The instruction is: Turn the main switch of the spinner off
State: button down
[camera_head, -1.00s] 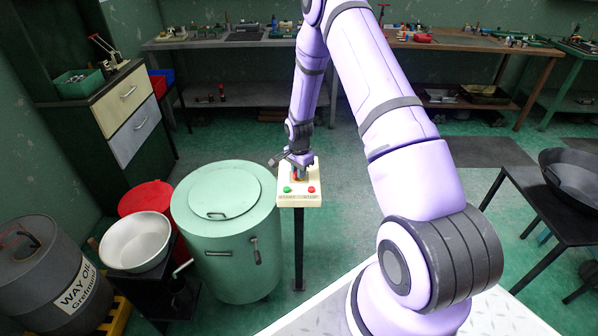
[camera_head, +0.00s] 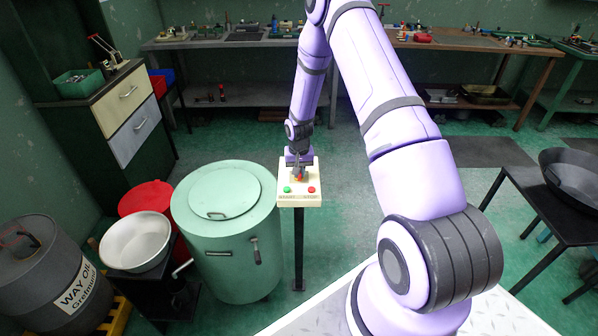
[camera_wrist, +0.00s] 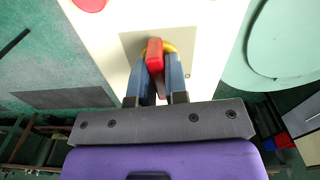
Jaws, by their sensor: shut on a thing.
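The control box (camera_head: 287,201) of the spinner is a cream panel on a post, with a green button (camera_head: 287,189) at left and a red button (camera_head: 311,190) at right. The main switch has a red handle (camera_wrist: 154,55) over a yellow ring on a grey plate; it also shows as a small red spot in the head view. My gripper (camera_wrist: 157,72) is shut on the red handle, with a finger on either side. The fingers hide part of the switch. The spinner (camera_head: 226,235) is a pale green drum with its lid on, left of the box.
A dark table with a black pan (camera_head: 575,178) is at right. The floor behind the post is clear.

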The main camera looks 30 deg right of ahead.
jog(key=n, duration=0.4)
jog(key=shift+n, duration=1.9)
jog(key=c, duration=1.1)
grip_release()
jog(key=shift+c, duration=0.2)
notch_tip(320, 180, up, 11)
